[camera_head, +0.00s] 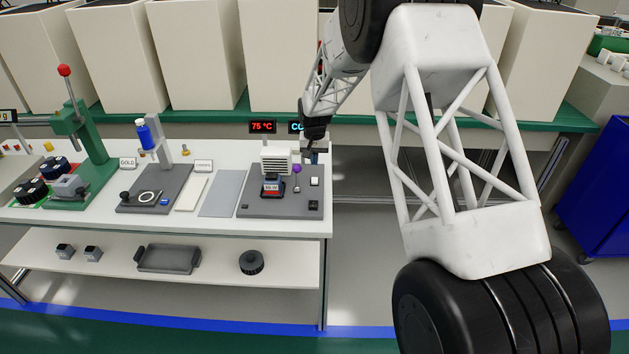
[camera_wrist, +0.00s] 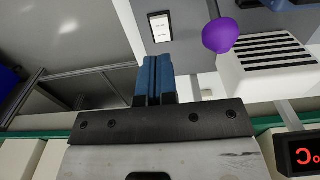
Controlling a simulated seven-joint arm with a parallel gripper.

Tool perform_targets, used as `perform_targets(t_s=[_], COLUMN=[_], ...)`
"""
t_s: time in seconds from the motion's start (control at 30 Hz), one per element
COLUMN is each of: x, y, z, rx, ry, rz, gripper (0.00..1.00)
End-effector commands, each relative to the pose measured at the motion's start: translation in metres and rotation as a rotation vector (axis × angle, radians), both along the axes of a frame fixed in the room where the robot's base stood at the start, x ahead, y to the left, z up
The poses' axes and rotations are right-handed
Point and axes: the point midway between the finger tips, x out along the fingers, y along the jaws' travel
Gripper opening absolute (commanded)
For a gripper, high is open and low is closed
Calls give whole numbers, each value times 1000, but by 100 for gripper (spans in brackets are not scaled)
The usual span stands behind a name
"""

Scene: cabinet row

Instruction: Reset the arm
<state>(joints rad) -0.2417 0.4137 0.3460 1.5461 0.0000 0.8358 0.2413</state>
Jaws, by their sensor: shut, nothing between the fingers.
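My arm stretches from the right foreground over the right end of the white workbench (camera_head: 225,230). My gripper (camera_head: 311,156) hangs at that end, just right of a small white vented unit (camera_head: 276,160) on a dark grey base plate (camera_head: 265,208). In the wrist view my gripper (camera_wrist: 155,70) shows two blue fingers pressed together with nothing between them. A purple knob (camera_head: 296,169) is close to the fingers; it also shows in the wrist view (camera_wrist: 221,36). A white rocker switch (camera_wrist: 160,27) on the plate lies just beyond the fingertips. No contact with either is clear.
A red "75 °C" display (camera_head: 262,127) and a cyan display (camera_head: 296,127) stand behind the unit. A lower shelf holds a grey tray (camera_head: 168,259). Right of the bench is open floor.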

Motion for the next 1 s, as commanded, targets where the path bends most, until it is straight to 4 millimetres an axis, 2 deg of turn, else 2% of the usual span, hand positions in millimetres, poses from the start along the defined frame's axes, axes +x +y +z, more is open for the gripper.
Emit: perform_targets(t_s=[0.67, 0.87, 1.0], x=[-1, -10, -25], y=[-1, -9, -20], z=[6, 23, 47], rx=[0, 2, 3], ry=[-1, -8, -17], rz=[0, -1, -3], gripper=[0, 0, 0])
